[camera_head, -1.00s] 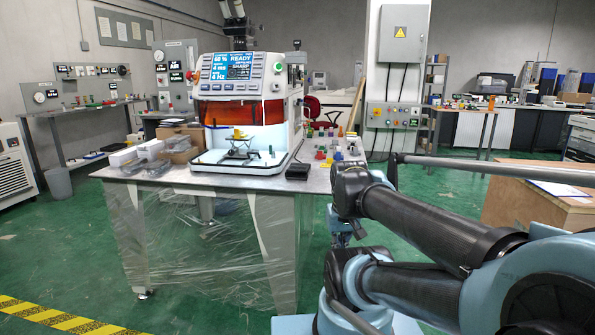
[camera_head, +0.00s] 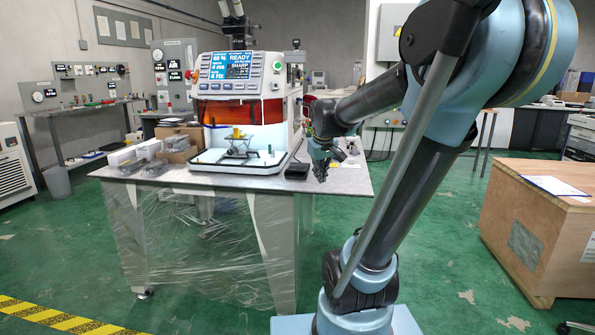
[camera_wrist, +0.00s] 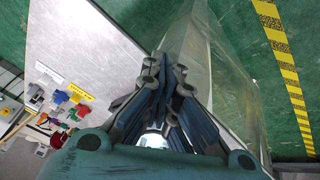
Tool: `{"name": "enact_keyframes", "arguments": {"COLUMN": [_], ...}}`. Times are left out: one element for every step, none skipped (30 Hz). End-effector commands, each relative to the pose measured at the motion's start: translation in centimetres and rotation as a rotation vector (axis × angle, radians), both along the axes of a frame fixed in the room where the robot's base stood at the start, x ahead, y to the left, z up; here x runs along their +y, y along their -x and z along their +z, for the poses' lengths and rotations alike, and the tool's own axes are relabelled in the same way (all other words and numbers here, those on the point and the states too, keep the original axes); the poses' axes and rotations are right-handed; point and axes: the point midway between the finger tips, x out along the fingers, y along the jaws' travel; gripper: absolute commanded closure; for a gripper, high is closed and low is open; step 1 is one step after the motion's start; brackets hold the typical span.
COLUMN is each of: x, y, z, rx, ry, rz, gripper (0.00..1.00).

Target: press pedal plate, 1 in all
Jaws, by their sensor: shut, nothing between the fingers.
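The pedal plate (camera_head: 297,171) is a small dark block lying on the table, just right of the machine's base. My gripper (camera_head: 320,176) is shut and empty. It hangs just to the right of the pedal in the head view, near the table's right part, fingers pointing down. A small gap shows between them in the picture, and I cannot tell the height above the table. In the wrist view my gripper (camera_wrist: 168,62) points toward the table's edge, and I cannot make out the pedal there.
The white machine (camera_head: 240,110) with a lit screen reading READY stands on the table (camera_head: 220,180). Grey and brown boxes (camera_head: 180,150) sit left of it. Several small coloured items (camera_wrist: 68,100) lie on the table in the wrist view. A wooden crate (camera_head: 535,235) stands at right.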

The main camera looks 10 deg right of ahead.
Motion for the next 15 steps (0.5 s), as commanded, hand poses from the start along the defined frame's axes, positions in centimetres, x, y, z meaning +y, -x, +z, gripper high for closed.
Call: {"name": "enact_keyframes", "arguments": {"x": [0.2,0.3,0.5,0.6,0.7,0.9,1.0,1.1,1.3,1.5,1.7,1.9,2.1,2.2,2.4], "y": [-1.5,-2.3,-3.4,-4.2,-5.1,-6.1,-7.0,-7.8,-8.9,-9.8,-10.6,-11.8,-12.6,-13.4,-14.6], "z": [0.6,0.9,1.3,1.6,1.9,2.3,2.6,2.9,3.2,3.4,3.7,4.0,4.2,4.4,4.7], "rx": [-0.011,-0.017,-0.028,-0.036,-0.043,-0.052,-0.060,-0.068,-0.076,-0.084,-0.092,-0.102,-0.108,-0.116,-0.126], "ry": [0.007,0.012,0.019,0.025,0.030,0.037,0.043,0.048,0.054,0.060,0.065,0.073,0.078,0.084,0.091], "rz": [0.016,0.025,0.037,0.047,0.057,0.070,0.079,0.090,0.101,0.111,0.122,0.134,0.143,0.153,0.166], "gripper": [1.00,1.00,1.00,1.00,1.00,1.00,1.00,1.00,1.00,1.00,1.00,1.00,1.00,1.00,1.00]}}
